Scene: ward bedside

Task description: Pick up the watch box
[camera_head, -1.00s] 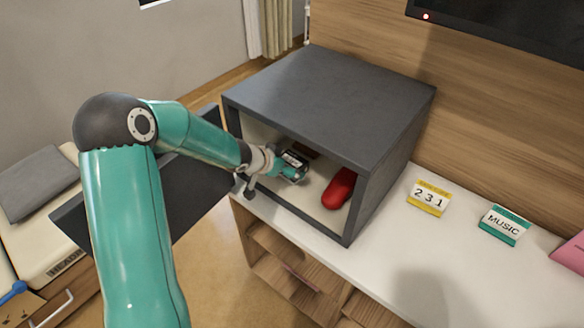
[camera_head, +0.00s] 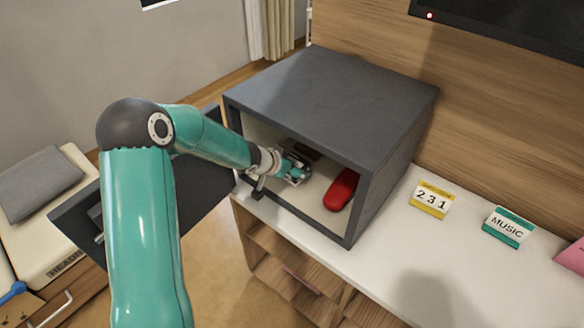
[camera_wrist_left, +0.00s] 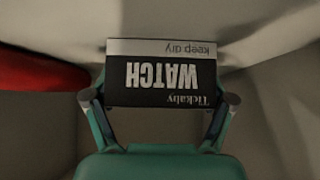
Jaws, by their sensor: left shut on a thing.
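The watch box (camera_wrist_left: 160,75) is black with a pale band, and its WATCH lettering is upside down in the left wrist view. My left gripper (camera_wrist_left: 160,100) has a fingertip at each side of it and is shut on it. In the head view my left gripper (camera_head: 298,170) is inside the open grey cabinet (camera_head: 330,95), low near its floor. The box is mostly hidden behind the gripper there. My right gripper is not in view.
A red rounded object (camera_head: 342,188) lies on the cabinet floor to the right of my gripper, and its red edge shows in the wrist view (camera_wrist_left: 40,72). The cabinet door (camera_head: 190,205) stands open at the left. A 231 sign (camera_head: 431,199) and a MUSIC sign (camera_head: 508,227) stand on the white top.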

